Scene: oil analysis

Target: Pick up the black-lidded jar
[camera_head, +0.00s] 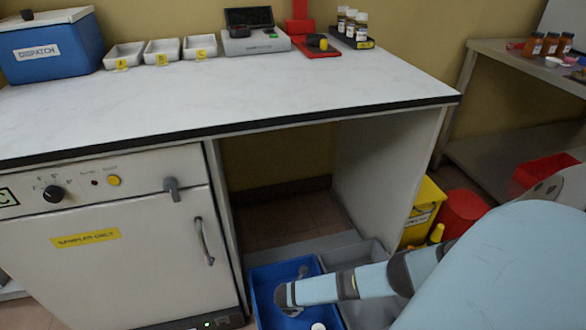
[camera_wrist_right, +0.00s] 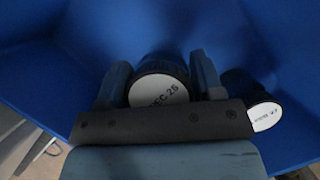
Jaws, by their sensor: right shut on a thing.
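A jar with a black lid and a white label on it (camera_wrist_right: 158,92), reading something like "26", stands between the two fingers of my right gripper (camera_wrist_right: 160,68) in the right wrist view. The gripper is shut on it, inside the blue bin (camera_wrist_right: 50,60). A second dark-lidded jar with a white label (camera_wrist_right: 265,117) is just right of the gripper. In the head view, my right arm reaches into the blue bin (camera_head: 262,290) on the floor, and the held jar cannot be made out there. A small white disc (camera_head: 318,326) shows at the bin's bottom. My left gripper is out of view.
A grey bin (camera_head: 350,256) stands beside the blue bin. The counter (camera_head: 230,95) overhangs behind, with a cabinet (camera_head: 130,260) at left. A yellow bin (camera_head: 425,205) and red bin (camera_head: 462,210) are at right. Small bottles (camera_head: 350,25) stand at the counter's back.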

